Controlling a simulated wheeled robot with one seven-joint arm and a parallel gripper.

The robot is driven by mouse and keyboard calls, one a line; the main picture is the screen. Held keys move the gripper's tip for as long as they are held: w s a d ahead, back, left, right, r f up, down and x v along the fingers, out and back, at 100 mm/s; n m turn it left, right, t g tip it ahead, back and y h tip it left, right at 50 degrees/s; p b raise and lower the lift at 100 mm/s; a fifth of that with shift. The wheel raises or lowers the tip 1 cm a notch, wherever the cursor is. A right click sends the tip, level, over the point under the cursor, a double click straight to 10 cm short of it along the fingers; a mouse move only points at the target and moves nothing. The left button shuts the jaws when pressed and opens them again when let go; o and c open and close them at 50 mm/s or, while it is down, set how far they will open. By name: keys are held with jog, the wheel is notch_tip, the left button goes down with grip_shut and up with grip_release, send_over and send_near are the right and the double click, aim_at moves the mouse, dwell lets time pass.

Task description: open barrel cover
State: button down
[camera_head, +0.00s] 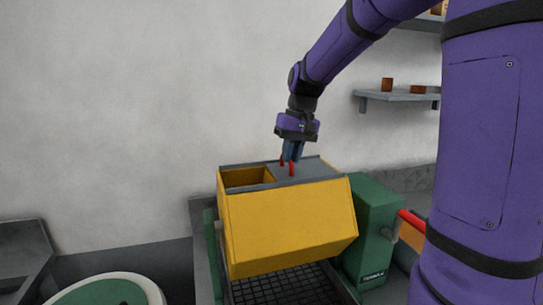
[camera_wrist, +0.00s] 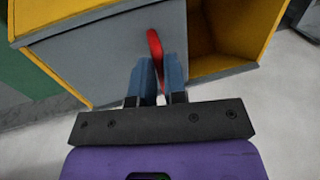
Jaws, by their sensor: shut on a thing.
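The yellow barrel (camera_head: 285,220) is a boxy drum with slanted sides, mounted in a green machine. Its grey cover (camera_head: 315,170) lies flat over the right part of the top. The left part of the top is an open hole (camera_head: 245,180), which also shows at the right in the wrist view (camera_wrist: 222,38). A red handle (camera_wrist: 155,48) stands up from the cover near its edge by the hole; it also shows in the head view (camera_head: 291,169). My gripper (camera_head: 292,153) points down from above and is shut on the red handle, its blue fingers (camera_wrist: 157,80) on either side of it.
A green housing (camera_head: 370,230) with a red bar (camera_head: 411,219) stands right of the barrel. A dark grate (camera_head: 285,285) lies below it. A round green-and-white thing (camera_head: 105,290) is at the lower left. A wall shelf (camera_head: 400,97) holds small copper-coloured pieces.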

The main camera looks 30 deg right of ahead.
aim_at(299, 172)
jog(key=shift+d, duration=0.15)
jog(key=c, duration=1.2)
grip_release()
jog(key=shift+o, duration=0.2)
notch_tip(299, 172, up, 11)
jog(key=d, duration=0.2)
jog(key=shift+s+f, duration=0.15)
jog(key=shift+s, duration=0.1)
jog(key=s+a+f+n+t+h, duration=0.1)
jog(key=s+a+f, duration=0.3)
jog(key=s, duration=0.7)
jog(key=s+a+f+n+t+h, duration=0.1)
jog(key=s+a+f+t, duration=0.2)
jog(key=s, duration=0.9)
jog(key=shift+s+a+f+t, duration=0.15)
jog(key=shift+a+f+t, duration=0.3)
jog(key=shift+a, duration=0.25)
